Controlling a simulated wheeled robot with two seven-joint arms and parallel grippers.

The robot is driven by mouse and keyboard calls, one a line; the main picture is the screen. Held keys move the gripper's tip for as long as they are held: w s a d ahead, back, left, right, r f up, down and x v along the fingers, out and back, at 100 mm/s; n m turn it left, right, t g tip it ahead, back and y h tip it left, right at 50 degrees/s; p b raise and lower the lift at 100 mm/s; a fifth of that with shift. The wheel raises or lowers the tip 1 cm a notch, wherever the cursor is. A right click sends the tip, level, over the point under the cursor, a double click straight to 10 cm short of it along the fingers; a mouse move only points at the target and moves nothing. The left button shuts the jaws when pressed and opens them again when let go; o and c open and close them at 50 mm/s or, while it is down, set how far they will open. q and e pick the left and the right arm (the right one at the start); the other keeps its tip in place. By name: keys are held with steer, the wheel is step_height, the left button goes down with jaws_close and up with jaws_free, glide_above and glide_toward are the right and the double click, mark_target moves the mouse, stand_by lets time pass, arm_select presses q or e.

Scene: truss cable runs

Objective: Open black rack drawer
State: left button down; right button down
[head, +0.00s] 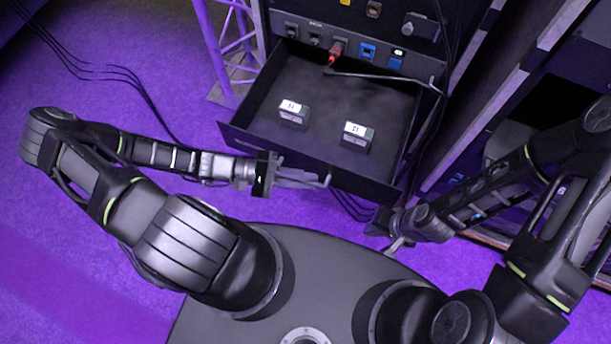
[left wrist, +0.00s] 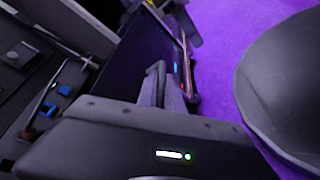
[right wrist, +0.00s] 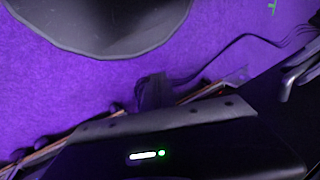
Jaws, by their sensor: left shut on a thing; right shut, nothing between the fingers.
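The black rack drawer (head: 335,95) stands pulled out of the rack in the head view, its inside open to view. My left gripper (head: 312,180) is at the middle of the drawer's front panel (head: 250,146), shut on the drawer handle (head: 327,180). In the left wrist view the left fingers (left wrist: 165,85) reach the drawer front; the grip itself is partly hidden. My right gripper (head: 392,245) is shut and empty, below the drawer's front right corner and apart from the handle. Its fingers also show in the right wrist view (right wrist: 155,90).
Two small black boxes with white labels, one at left (head: 292,114) and one at right (head: 357,135), sit in the drawer. A panel with a red plug (head: 338,48) and blue connectors (head: 368,51) is above it. Loose cables (head: 130,75) lie on the purple floor.

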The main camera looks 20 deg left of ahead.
arm_select(q)
steer(key=shift+s, duration=0.4)
arm_select(e)
steer(key=shift+s, duration=0.4)
arm_select(q)
steer(key=c, duration=1.8)
jaws_free()
steer(key=shift+o, duration=0.2)
steer(key=shift+a, duration=0.15)
steer(key=v, duration=0.7)
steer(key=shift+a, duration=0.3)
arm_select(e)
steer(key=shift+f, duration=0.2)
arm_select(q)
steer(key=shift+s, duration=0.1)
arm_select(e)
steer(key=shift+a, duration=0.1)
